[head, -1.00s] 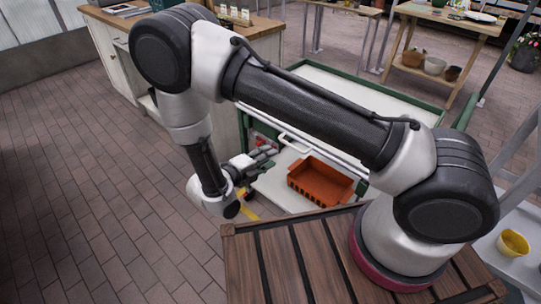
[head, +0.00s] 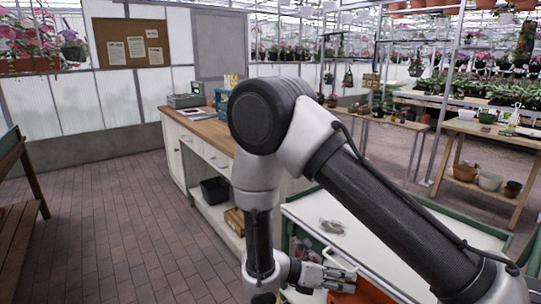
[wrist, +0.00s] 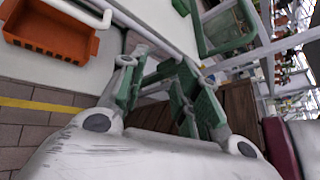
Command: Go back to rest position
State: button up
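My gripper (head: 345,279) is low in the head view, beside the green-framed cart, with its fingers pointing right. In the wrist view my gripper (wrist: 168,78) shows green-padded fingers with a gap between them. It looks open, and I see nothing held in it. The arm is bent, with its elbow high and its forearm hanging down.
An orange crate (wrist: 55,28) is near the gripper, apart from it; the head view cuts it off. The green-framed cart (head: 375,235) has a pale top. A wood-topped cabinet (head: 203,132) stands behind. Brick floor (head: 110,230) is clear on the left.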

jog(key=s+d+r+m+t+y, duration=0.1)
jog(key=s+d+r+m+y, duration=0.3)
jog(key=r+m, duration=0.5)
jog(key=s+d+r+m+t+y, duration=0.1)
jog(key=s+d+r+m+y, duration=0.3)
jog(key=d+r+m, duration=0.3)
jog(key=s+d+r+m+y, duration=0.4)
jog(key=r+m, duration=0.6)
jog(key=r, duration=0.5)
jog(key=shift+s+d+r+m+t+y, duration=0.35)
jog(key=shift+d+y, duration=0.35)
jog(key=shift+d, duration=0.5)
